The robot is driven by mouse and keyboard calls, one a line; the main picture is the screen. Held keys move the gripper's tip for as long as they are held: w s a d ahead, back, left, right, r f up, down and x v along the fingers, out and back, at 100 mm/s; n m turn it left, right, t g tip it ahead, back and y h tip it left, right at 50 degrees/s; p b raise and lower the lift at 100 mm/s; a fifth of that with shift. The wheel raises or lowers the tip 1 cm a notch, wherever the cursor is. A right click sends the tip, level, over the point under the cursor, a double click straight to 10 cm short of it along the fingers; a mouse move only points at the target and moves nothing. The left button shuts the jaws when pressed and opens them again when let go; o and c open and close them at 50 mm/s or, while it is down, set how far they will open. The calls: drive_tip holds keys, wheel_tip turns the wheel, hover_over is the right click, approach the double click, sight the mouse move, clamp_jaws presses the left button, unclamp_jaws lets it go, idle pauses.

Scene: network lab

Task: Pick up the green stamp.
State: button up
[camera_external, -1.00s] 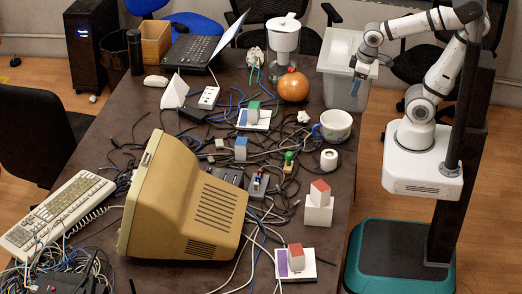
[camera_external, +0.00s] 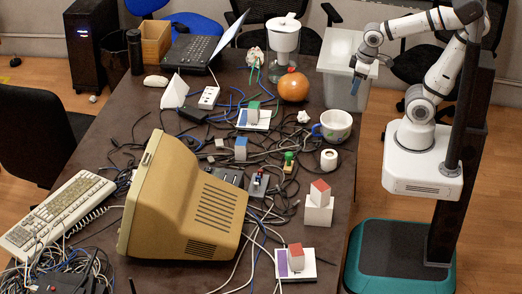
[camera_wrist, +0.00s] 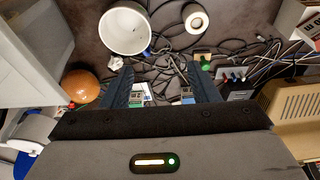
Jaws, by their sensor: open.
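A small stamp-like piece with a round green knob on a tan base, the green stamp (camera_external: 289,158), stands on the table among the cables, left of a white roll. It also shows in the wrist view (camera_wrist: 204,62), beyond and to the right of my fingers. My gripper (camera_external: 356,86) is over the far right side, in front of the pale bin and well away from the stamp. In the wrist view my gripper (camera_wrist: 163,82) has its two blue fingers apart with nothing held between them.
A green-topped block (camera_external: 253,106) sits on a white pad, with a blue-topped block (camera_external: 241,148) nearer. An orange pumpkin (camera_external: 293,87), pale bin (camera_external: 342,92) and beige monitor (camera_external: 180,205) are obstacles. Cables cover the middle.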

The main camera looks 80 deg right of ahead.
drive_tip(key=shift+c, duration=0.2)
drive_tip(key=w+d+f+n+t+h, duration=0.15)
drive_tip(key=w+f, duration=0.25)
drive_tip(key=w, duration=0.5)
drive_tip(key=n+t+y+b, duration=0.2)
drive_tip(key=n+t+y, duration=0.45)
drive_tip(key=y, duration=0.45)
hover_over(291, 153)
drive_tip(key=s+d, duration=0.2)
wheel_tip(291, 153, down, 13)
drive_tip(key=g, duration=0.1)
drive_tip(key=shift+n, duration=0.4)
drive_tip(key=f+b, duration=0.4)
drive_tip(key=f, duration=0.1)
drive_tip(key=shift+w+a+b, duration=0.15)
drive_tip(key=shift+w+b, duration=0.1)
drive_tip(key=shift+b, duration=0.05)
drive_tip(key=shift+f, duration=0.55)
drive_tip(key=x, duration=0.5)
drive_tip(key=shift+f, duration=0.15)
